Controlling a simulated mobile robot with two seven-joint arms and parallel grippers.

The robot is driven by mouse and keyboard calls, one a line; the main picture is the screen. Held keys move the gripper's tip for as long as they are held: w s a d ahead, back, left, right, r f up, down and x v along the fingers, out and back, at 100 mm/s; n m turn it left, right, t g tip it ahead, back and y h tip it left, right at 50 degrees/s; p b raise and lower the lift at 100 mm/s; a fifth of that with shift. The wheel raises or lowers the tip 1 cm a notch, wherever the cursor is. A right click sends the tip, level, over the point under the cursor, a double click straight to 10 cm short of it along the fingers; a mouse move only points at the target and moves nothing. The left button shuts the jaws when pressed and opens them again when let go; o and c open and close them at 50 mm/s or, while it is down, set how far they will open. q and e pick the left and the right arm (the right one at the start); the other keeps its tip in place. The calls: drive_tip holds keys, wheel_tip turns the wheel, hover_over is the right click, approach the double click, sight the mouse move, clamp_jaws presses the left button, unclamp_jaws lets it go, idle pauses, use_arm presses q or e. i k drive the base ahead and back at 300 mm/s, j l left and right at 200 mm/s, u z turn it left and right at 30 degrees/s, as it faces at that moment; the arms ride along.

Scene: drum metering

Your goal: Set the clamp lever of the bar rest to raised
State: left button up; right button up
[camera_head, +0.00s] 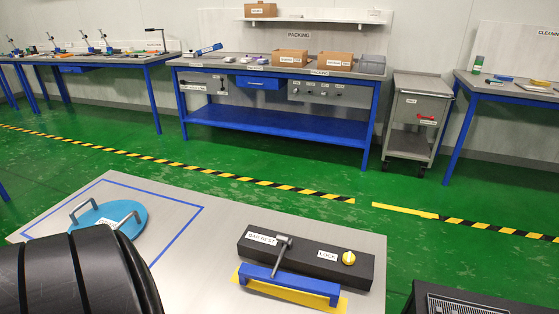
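The bar rest (308,262) is a long dark block labelled BAR REST on the grey table at the lower centre. Its clamp lever (282,256) is a grey metal bar with a thicker head near the BAR REST label. The bar runs from there toward the viewer and slightly left, its near end close to a blue bar. I cannot tell for certain whether it is raised or lowered. A yellow lock knob (348,258) sits at the block's right, beside a LOCK label. The blue bar (288,285) lies along the block's front. Neither gripper shows in this view.
A blue round lid (109,224) with two grey handles lies inside a blue outline on the grey table (215,254). A large black ribbed cylinder (75,275) fills the lower left. A dark grated unit (470,302) stands at lower right. The table between lid and bar rest is clear.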

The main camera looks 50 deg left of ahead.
sight(280, 239)
drive_tip(key=j+u, duration=0.1)
drive_tip(key=u, duration=0.4)
drive_tip(key=j+u, duration=0.1)
drive_tip(key=u, duration=0.4)
drive_tip(key=j+u, duration=0.15)
drive_tip(key=u, duration=0.3)
